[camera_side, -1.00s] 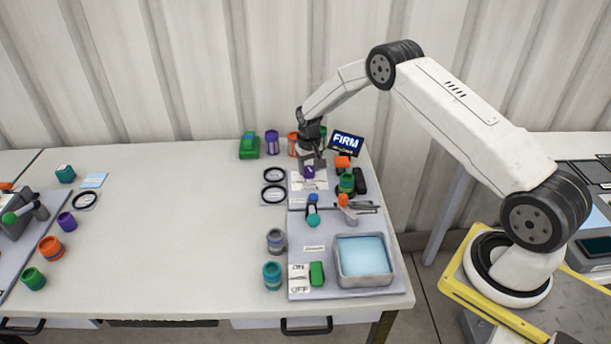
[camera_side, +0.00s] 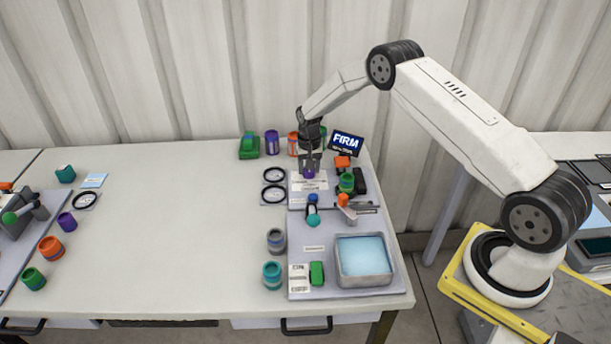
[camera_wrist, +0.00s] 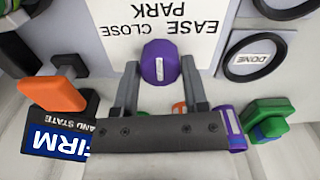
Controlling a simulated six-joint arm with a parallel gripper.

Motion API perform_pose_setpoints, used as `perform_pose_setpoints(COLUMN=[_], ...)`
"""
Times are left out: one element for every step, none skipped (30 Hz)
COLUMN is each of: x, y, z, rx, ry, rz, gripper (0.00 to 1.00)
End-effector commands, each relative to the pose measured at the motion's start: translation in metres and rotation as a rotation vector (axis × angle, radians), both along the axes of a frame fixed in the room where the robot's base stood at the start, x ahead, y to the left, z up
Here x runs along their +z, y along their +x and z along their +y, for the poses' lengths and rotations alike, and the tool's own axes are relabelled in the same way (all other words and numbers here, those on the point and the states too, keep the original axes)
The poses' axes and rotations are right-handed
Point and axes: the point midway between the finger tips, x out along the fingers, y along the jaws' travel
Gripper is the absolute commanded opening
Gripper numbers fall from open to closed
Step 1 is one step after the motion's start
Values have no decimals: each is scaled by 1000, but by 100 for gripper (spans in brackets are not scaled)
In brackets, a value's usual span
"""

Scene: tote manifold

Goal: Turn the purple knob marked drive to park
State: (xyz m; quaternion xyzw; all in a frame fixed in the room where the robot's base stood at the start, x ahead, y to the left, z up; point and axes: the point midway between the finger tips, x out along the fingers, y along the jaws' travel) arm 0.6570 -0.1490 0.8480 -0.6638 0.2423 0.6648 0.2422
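The purple knob (camera_side: 309,174) stands on the grey panel at the back right of the table. In the wrist view the knob (camera_wrist: 160,62) carries a small white mark, too small to read, lying lengthwise in the picture. A white label (camera_wrist: 150,25) behind it reads CLOSE, EASE and PARK, upside down and partly cut off. My gripper (camera_side: 311,165) points down over the knob. In the wrist view my gripper (camera_wrist: 160,64) has one finger on each side of the knob, with narrow gaps; it looks open, with the fingertips about at the knob's top.
A display (camera_side: 346,143) reading FIRM and an orange-topped part (camera_side: 342,162) stand close right of my gripper. Black rings (camera_side: 274,175) lie to the left, one reading DONE in the wrist view (camera_wrist: 256,55). A grey tray (camera_side: 363,261) sits in front. The table's middle is clear.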

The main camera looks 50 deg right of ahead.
Motion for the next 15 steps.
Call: perform_pose_setpoints(x=[0,0,0,0,0,0,0,0,0,0,0,0,1,1,2], y=[-1,0,0,0,0,0,0,0,0,0,0,0,0,0,0], z=[0,0,0,0,0,0,0,0,0,0,0,0,0,0,0], rx=[1,1,1,1,1,1,1,1,1,1,1,1,1,1,1], ry=[1,1,1,1,1,0,0,0,0,0,-1,-1,-1,-1,0], rz=[2,2,1,1,1,0,0,0,0,0,-1,-1,-1,-1,-1], gripper=[73,83,90,90,90,90,90,90,90,90,90,90,90,90,90])
